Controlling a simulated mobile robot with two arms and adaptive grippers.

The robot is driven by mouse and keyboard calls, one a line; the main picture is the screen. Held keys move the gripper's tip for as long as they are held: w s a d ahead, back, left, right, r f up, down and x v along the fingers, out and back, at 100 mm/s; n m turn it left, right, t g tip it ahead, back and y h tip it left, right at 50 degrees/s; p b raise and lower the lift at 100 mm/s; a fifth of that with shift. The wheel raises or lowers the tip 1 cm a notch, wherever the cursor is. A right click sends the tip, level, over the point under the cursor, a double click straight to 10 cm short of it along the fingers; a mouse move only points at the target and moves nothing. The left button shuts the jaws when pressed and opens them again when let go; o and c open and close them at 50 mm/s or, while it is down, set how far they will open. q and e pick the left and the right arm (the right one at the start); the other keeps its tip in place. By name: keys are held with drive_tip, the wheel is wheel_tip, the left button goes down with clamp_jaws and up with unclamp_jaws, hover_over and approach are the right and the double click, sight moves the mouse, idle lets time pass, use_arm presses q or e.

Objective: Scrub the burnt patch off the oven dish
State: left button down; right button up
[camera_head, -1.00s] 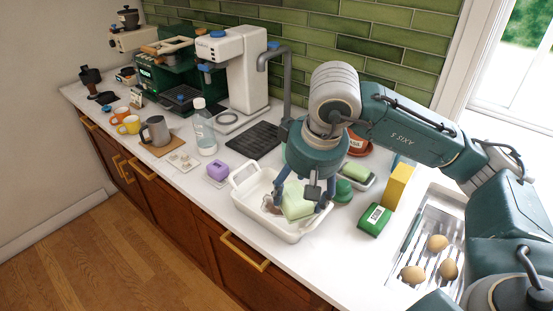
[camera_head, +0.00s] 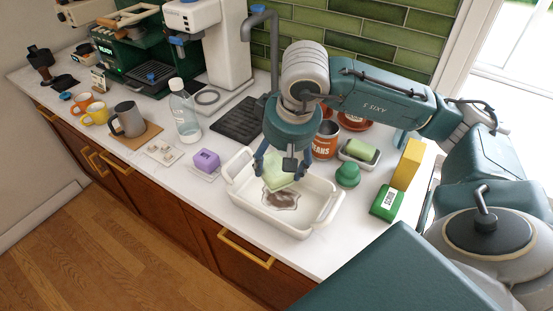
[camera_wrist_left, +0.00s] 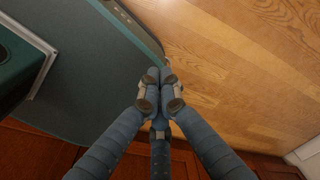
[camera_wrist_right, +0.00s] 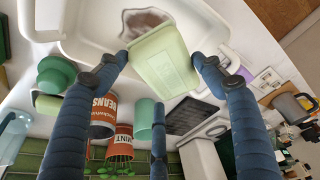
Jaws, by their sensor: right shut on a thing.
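The white oven dish (camera_head: 314,227) stands on the counter with a brown burnt patch (camera_head: 281,200) on its floor. My right gripper (camera_head: 281,172) is shut on a pale green sponge (camera_head: 287,176) over the back part of the dish. In the right wrist view the sponge (camera_wrist_right: 163,62) sits between the fingertips, beside the burnt patch (camera_wrist_right: 146,21). I cannot tell whether the sponge touches the dish floor. My left gripper (camera_wrist_left: 160,82) shows only in the left wrist view, its fingertips close together with nothing visible between them, above the wooden floor.
Right of the dish stand a green pot-shaped item (camera_head: 347,175), a green box (camera_head: 387,202), a yellow block (camera_head: 408,163) and a soap dish with a green bar (camera_head: 361,151). A bean can (camera_head: 325,141) stands behind. A purple block (camera_head: 206,160) and bottle (camera_head: 185,115) stand left.

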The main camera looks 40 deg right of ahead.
drive_tip(key=shift+f, duration=0.25)
drive_tip(key=shift+w+f, duration=0.1)
drive_tip(key=shift+f, duration=0.2)
drive_tip(key=b, duration=0.3)
hover_over(279, 194)
wheel_tip(279, 194, down, 4)
drive_tip(key=shift+f, duration=0.5)
use_arm(q)
drive_tip(key=shift+w+a+f, duration=0.1)
drive_tip(key=shift+w+f, duration=0.1)
drive_tip(key=shift+f, duration=1.2)
drive_tip(key=shift+w+f+b, duration=0.1)
drive_tip(key=shift+f+b, duration=0.95)
drive_tip(key=shift+f, duration=0.15)
use_arm(e)
drive_tip(key=shift+f, duration=1.05)
drive_tip(key=shift+r, duration=0.1)
